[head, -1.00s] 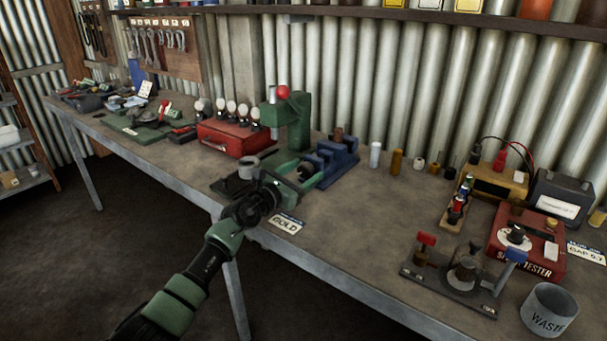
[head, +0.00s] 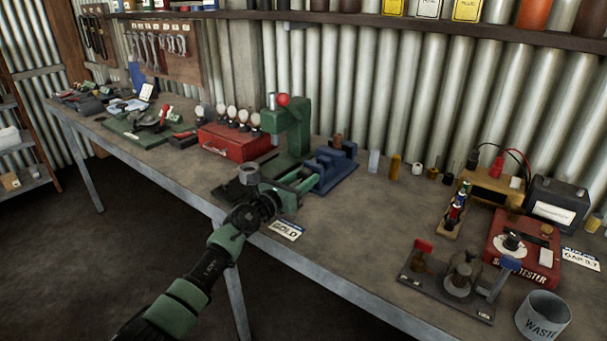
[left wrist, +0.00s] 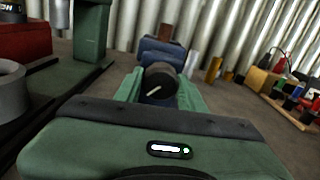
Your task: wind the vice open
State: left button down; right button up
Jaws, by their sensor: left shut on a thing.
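My left gripper (head: 300,182) reaches in from the front edge of the bench. Its green fingers are shut on the knob, one on each side, as the left wrist view (left wrist: 161,92) shows. The knob is mostly hidden by the fingers in the head view. The vice's jaw gap is too small to judge. My right gripper is not in view.
A green press (head: 293,130) with a red ball stands close left of the vice, beside a red box (head: 232,142). A GOLD card (head: 286,230) lies near the front edge. Small cylinders (head: 395,167) stand to the right.

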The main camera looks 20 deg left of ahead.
pick_arm(q)
jog(key=n+p, duration=0.3)
jog(key=n, duration=0.2)
jog(key=shift+r+n, duration=0.1)
jog(key=shift+n, duration=0.2)
jog(key=shift+n+p, duration=0.9)
jog(key=shift+n, duration=1.1)
jog(key=c, duration=0.9)
grip_release()
jog(key=shift+o, duration=0.2)
jog(key=shift+s, duration=0.1)
jog(key=p+v, duration=0.1)
jog(key=v, duration=0.6)
jog(key=shift+s+a, duration=0.1)
jog(key=shift+s, duration=0.25)
